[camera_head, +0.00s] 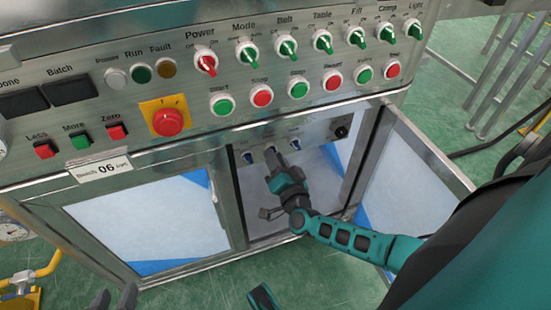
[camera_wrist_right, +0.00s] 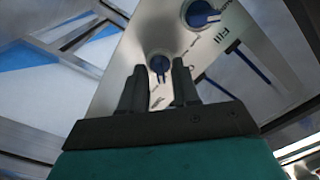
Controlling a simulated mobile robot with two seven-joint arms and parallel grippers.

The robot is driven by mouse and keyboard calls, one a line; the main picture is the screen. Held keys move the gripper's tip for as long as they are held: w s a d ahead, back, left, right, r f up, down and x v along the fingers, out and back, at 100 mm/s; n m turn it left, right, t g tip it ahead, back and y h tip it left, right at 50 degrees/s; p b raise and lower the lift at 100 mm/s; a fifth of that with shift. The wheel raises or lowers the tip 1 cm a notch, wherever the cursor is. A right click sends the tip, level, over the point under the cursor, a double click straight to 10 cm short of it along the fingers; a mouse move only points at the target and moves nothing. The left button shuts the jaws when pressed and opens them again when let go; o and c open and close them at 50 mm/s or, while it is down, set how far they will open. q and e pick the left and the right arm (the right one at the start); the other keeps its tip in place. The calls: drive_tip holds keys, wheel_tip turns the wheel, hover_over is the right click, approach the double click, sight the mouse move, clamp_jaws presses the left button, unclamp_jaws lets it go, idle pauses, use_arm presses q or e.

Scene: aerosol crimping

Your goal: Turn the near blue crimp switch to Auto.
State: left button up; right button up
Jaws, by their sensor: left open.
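Inside the open lower bay, a small metal panel (camera_head: 318,134) carries blue switches. A left blue switch (camera_head: 248,157) and a right blue switch (camera_head: 295,143) show in the head view. My right gripper (camera_head: 271,157) reaches in at the middle of this panel and covers what lies there. In the right wrist view a blue switch (camera_wrist_right: 160,65) sits just beyond and between the two separated fingertips of that gripper (camera_wrist_right: 158,68). I cannot tell whether they touch it; its label is unreadable. Another blue switch (camera_wrist_right: 203,14) is beside the word Fill. My left gripper (camera_head: 116,297) is open and empty at the bottom edge.
The upper console (camera_head: 200,115) has rows of green and red switches and buttons. A black knob (camera_head: 341,131) is at the small panel's right. Metal door frames (camera_head: 430,150) flank the opening. A gauge with yellow pipes (camera_head: 40,270) stands lower left.

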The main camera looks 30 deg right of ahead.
clamp_jaws()
use_arm(q)
drive_tip(key=shift+s+f, duration=0.1)
drive_tip(key=shift+s, duration=0.05)
